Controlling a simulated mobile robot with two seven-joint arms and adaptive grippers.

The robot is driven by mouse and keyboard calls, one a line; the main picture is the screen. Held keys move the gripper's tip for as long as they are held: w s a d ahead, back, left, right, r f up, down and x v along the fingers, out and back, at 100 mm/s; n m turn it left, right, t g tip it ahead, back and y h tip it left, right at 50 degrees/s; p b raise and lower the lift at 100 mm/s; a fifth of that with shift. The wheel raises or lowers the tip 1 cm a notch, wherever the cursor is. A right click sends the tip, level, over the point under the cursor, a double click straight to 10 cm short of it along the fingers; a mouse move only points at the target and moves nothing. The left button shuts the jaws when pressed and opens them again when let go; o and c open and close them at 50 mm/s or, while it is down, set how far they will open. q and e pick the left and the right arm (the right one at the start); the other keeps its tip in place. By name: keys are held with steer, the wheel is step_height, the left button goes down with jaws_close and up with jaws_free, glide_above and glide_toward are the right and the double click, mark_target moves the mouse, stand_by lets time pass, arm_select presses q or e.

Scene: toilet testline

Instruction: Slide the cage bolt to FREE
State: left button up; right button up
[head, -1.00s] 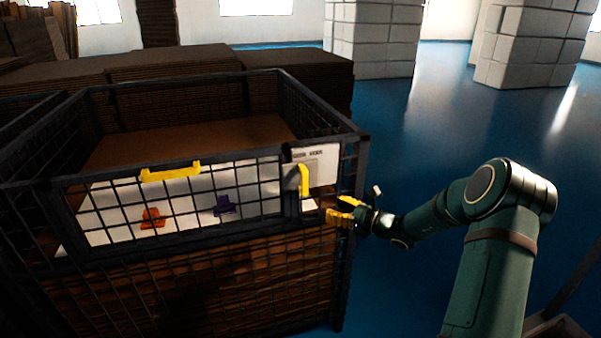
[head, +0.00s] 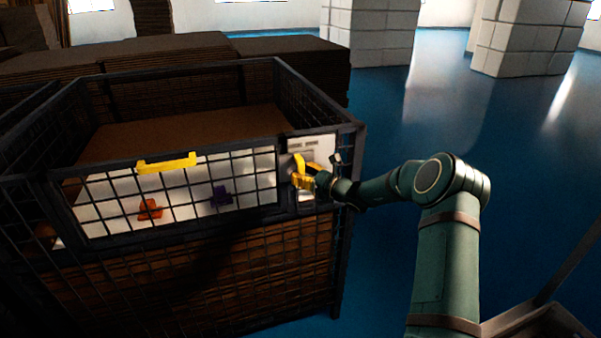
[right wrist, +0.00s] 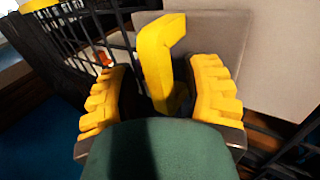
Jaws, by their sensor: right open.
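The cage bolt has a yellow handle (head: 299,163) at the right end of the cage front, in front of a pale label plate (head: 324,148). In the right wrist view the handle (right wrist: 161,65) stands upright with a bent top, between the two yellow fingers. My right gripper (head: 300,180) is open at the handle. In the wrist view its fingers (right wrist: 158,95) lie on either side of the handle, with a gap on the left; contact on the right cannot be told. The bolt's lower end is hidden by the gripper. My left gripper is not in view.
The mesh cage (head: 190,262) has a front flap with a yellow handle (head: 166,163). Behind the mesh lie an orange piece (head: 150,209) and a purple piece (head: 220,196). The blue floor (head: 450,120) right of the cage is open, with white pillars (head: 370,45) beyond.

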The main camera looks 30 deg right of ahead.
steer(key=shift+w+a, duration=0.15)
steer(key=shift+w, duration=0.3)
jaws_close()
steer(key=d, duration=0.2)
steer(key=s+d, duration=0.1)
steer(key=d, duration=0.2)
steer(key=shift+s+d+b, duration=0.2)
steer(key=shift+d+b, duration=0.15)
steer(key=shift+b, duration=0.05)
jaws_free()
steer(key=shift+d, duration=0.2)
steer(key=shift+a, duration=0.15)
